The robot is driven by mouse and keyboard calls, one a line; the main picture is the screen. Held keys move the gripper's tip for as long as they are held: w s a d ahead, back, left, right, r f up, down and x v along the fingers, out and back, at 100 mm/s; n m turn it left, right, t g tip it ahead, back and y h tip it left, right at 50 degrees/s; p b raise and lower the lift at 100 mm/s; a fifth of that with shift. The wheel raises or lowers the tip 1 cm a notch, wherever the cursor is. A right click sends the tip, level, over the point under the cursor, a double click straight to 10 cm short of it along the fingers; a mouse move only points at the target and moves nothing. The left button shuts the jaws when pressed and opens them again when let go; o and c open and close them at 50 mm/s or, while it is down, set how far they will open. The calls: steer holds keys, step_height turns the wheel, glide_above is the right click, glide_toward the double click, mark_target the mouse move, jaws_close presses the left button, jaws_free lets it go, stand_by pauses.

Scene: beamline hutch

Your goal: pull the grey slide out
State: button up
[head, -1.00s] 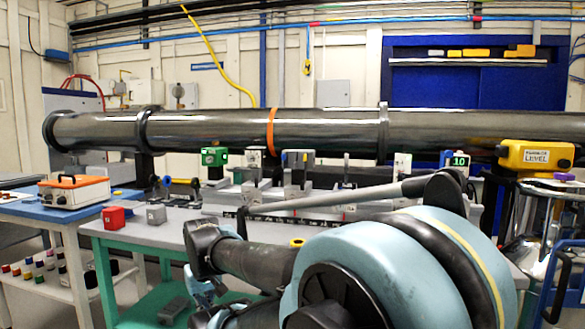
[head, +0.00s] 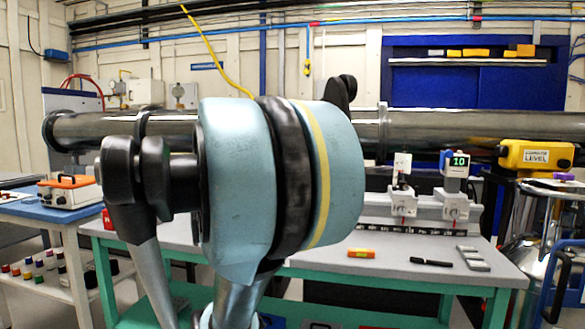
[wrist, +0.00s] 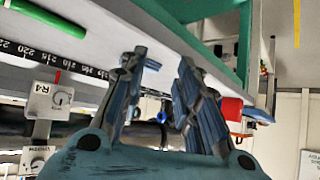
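I cannot tell for sure which part is the grey slide. In the head view, grey carriages (head: 403,203) sit on the long rail (head: 432,228) at the right of the table. In the wrist view, a white-fronted block marked R4 (wrist: 52,98) is beside a black number scale (wrist: 70,66), left of my gripper. My gripper (wrist: 163,62) shows two blue-grey fingers, apart, with nothing seen between them. The fingertips are close to the pale bench surface in that view; contact cannot be told. In the head view my arm hides my gripper and the left part of the rail.
A red block (wrist: 232,108) is to the right of my fingers in the wrist view. An orange level (head: 361,253), a black marker (head: 431,262) and a grey stepped piece (head: 473,258) lie on the bench (head: 400,275). A dark pipe (head: 440,130) runs behind.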

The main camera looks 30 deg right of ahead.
steer(key=w+d+r, duration=0.1)
steer(key=d, duration=0.1)
steer(key=w+d+r+m+t+h, duration=0.1)
steer(key=d, duration=0.1)
steer(key=w+d+r+t+h, duration=0.1)
steer(key=w+d, duration=0.1)
steer(key=shift+d+m, duration=0.3)
steer(key=shift+d, duration=0.1)
steer(key=s+d+r+m+t+h, duration=0.1)
steer(key=s+d+r+m+h, duration=0.2)
steer(key=d, duration=0.4)
steer(key=s+d+r+m+t+h, duration=0.1)
steer(key=s+d+r+h, duration=0.25)
steer(key=d+h, duration=0.3)
steer(key=s+d+r+m+t+h, duration=0.25)
steer(key=d+r, duration=0.25)
steer(key=d, duration=0.3)
steer(key=shift+n+g, duration=0.35)
steer(key=x, duration=1.7)
steer(key=shift+d+r, duration=0.1)
steer(key=shift+d, duration=0.05)
jaws_close()
